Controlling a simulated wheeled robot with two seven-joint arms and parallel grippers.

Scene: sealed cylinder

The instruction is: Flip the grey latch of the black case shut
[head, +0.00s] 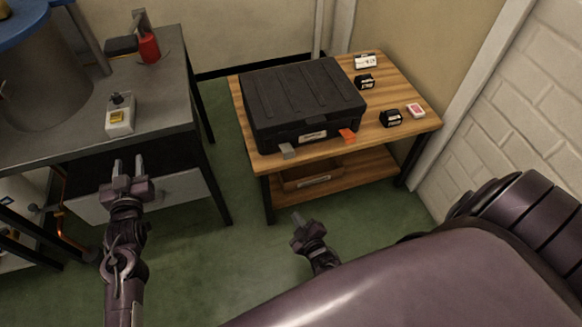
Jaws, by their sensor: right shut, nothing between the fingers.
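The black case (305,95) lies with its lid down on the wooden table. Its grey latch (287,151) is at the left of the front face and sticks outward from the case. An orange latch (348,136) sits at the right of the front face and also sticks out. My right gripper (297,217) is shut and empty, in front of and below the table's front edge, apart from the grey latch. My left gripper (128,167) is open and empty, in front of the grey workbench, well left of the case.
The wooden table (420,112) also holds small black-and-white boxes (391,118) and a red card pack (416,110) right of the case. Its lower shelf holds a brown box (312,176). The grey workbench (165,85) carries a yellow-button box (119,115). Green floor lies between.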

